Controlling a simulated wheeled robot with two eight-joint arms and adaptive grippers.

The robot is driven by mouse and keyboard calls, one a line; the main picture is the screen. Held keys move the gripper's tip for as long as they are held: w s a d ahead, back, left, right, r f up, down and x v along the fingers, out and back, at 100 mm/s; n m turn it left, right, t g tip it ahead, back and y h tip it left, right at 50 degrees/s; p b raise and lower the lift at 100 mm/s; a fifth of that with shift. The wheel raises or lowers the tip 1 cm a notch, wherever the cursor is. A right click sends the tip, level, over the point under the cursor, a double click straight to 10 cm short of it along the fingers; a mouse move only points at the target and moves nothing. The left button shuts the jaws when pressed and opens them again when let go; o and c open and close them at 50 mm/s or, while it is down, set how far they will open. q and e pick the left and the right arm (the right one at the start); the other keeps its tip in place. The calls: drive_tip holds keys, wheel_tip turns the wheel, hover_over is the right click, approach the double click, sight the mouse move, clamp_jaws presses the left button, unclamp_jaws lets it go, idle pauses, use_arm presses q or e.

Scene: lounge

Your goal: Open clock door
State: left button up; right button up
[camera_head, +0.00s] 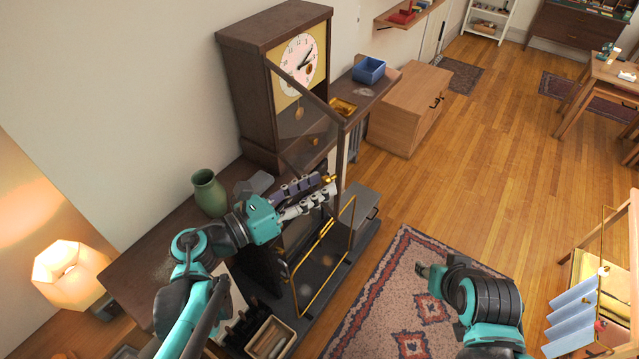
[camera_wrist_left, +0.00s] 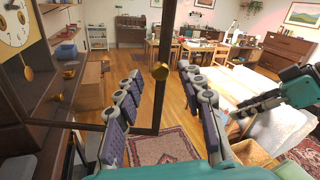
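The brown wooden clock (camera_head: 240,90) stands on the dark shelf at upper middle, with a white dial and pendulum; part of it shows at the left of the left wrist view (camera_wrist_left: 22,75). Its glass door (camera_head: 318,92) stands swung out from the case toward me. The door's brass knob (camera_head: 328,180) is on the free edge; in the left wrist view the knob (camera_wrist_left: 160,71) appears between the fingers. My left gripper (camera_head: 328,192) is open beside the knob; contact cannot be told. My right gripper (camera_head: 428,271) is over the rug, away from the clock, its fingers unclear.
A green vase (camera_head: 209,192) and a dark shelf (camera_head: 165,237) lie left of the clock. A fireplace screen with brass frame (camera_head: 322,285) stands below my left gripper.

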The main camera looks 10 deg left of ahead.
use_arm(q)
drive_tip(key=v, duration=0.6)
drive_tip(key=shift+s+a, duration=0.1)
drive_tip(key=shift+s, duration=0.15)
idle(0.4)
